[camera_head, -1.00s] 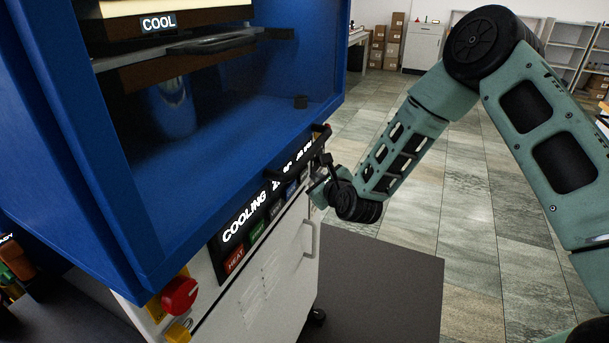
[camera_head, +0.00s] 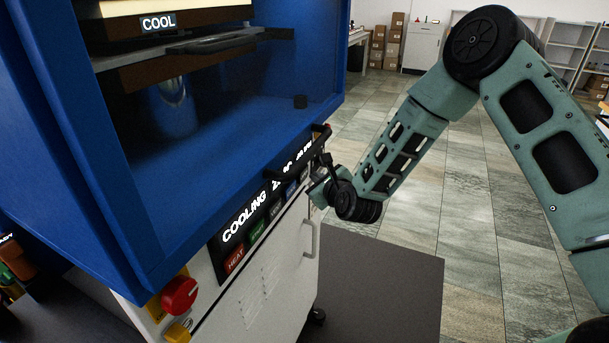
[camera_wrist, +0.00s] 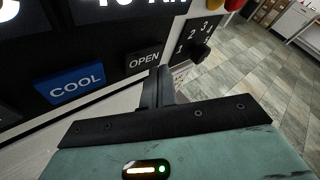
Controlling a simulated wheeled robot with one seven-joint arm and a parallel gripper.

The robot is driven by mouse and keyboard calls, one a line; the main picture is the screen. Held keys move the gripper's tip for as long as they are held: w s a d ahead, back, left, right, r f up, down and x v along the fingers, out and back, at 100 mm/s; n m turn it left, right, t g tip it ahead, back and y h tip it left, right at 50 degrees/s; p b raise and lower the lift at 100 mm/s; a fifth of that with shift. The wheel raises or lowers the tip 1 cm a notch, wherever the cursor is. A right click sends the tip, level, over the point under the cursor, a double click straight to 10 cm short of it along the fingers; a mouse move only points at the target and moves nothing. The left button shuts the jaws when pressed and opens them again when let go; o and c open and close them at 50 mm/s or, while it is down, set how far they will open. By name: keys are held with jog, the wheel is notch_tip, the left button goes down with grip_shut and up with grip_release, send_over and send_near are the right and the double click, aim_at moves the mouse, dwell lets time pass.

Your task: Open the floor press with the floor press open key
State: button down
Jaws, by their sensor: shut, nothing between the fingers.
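The floor press (camera_head: 240,290) has a blue upper frame and a white cabinet, with a dark control panel under the frame. The panel display reads "COOLING" in the head view. In the wrist view the dark open key (camera_wrist: 143,61), marked "OPEN", sits right of the blue "COOL" key (camera_wrist: 77,84). My gripper (camera_wrist: 163,72) is shut and empty, its fingertips at the lower right edge of the open key. I cannot tell whether they touch it. In the head view my gripper (camera_head: 318,190) is at the panel's right end, partly hidden by my wrist.
A dark bar handle (camera_head: 300,155) runs along the frame's lower edge above the panel. A red emergency button (camera_head: 180,295) is at the cabinet's left. A numbered dial (camera_wrist: 201,50) is right of the open key. Tiled floor (camera_head: 480,220) to the right is clear.

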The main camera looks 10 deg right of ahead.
jog(key=shift+w+a, duration=0.1)
jog(key=shift+w+a, duration=0.15)
jog(key=shift+a, duration=0.05)
